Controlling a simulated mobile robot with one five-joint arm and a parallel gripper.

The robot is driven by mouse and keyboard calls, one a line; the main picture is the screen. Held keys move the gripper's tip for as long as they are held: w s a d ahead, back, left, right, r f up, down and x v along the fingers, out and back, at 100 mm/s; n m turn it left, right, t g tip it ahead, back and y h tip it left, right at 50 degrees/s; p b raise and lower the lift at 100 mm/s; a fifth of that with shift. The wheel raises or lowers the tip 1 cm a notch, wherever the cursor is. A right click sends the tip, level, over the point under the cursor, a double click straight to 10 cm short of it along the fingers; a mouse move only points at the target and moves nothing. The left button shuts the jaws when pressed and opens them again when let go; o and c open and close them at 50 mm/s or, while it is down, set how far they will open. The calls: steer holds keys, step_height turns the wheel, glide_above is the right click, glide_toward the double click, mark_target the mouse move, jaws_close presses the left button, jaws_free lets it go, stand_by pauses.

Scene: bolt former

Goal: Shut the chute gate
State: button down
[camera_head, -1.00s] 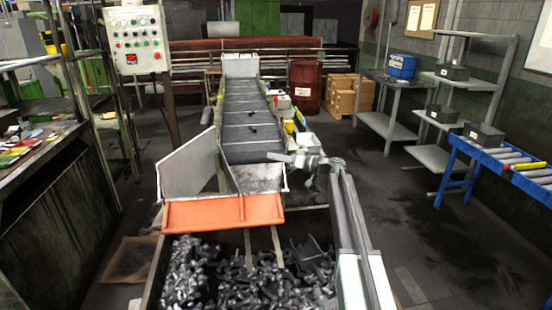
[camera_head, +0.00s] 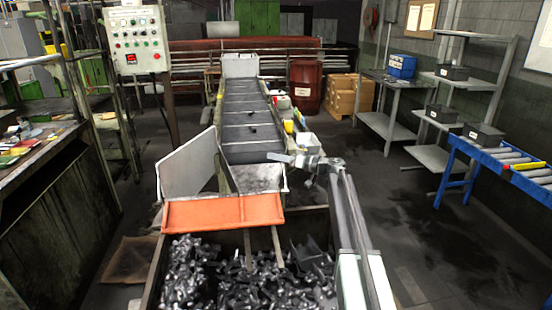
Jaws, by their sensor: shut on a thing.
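The chute (camera_head: 258,178) slopes from the conveyor's near end to an orange lip (camera_head: 224,212). A large light grey panel (camera_head: 189,166) stands tilted on its left side; I cannot tell for sure whether this is the chute gate or a side wall. My gripper (camera_head: 272,157) reaches in from the right, over the upper right part of the chute, well right of the panel. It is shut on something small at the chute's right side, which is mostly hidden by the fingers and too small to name.
A bin of dark metal parts (camera_head: 152,272) stands below the orange lip. The conveyor (camera_head: 246,112) runs back from the chute. A blue roller table (camera_head: 462,152) is at the right, a workbench (camera_head: 75,160) at the left. The floor at right is clear.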

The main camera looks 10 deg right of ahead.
steer(key=shift+s, duration=0.1)
steer(key=s+r+n+g+y+b, duration=0.1)
steer(key=s+n+g+y+b, duration=0.3)
steer(key=s+n, duration=1.2)
steer(key=shift+r+n+g+y+b, duration=0.3)
steer(key=shift+n+y+b, duration=0.7)
steer(key=shift+y+b, duration=1.6)
steer(key=shift+s+h+b, duration=0.1)
steer(key=shift+h+b, duration=0.35)
steer(key=shift+h, duration=0.15)
steer(key=c, duration=1.2)
jaws_free()
steer(key=shift+d, duration=0.15)
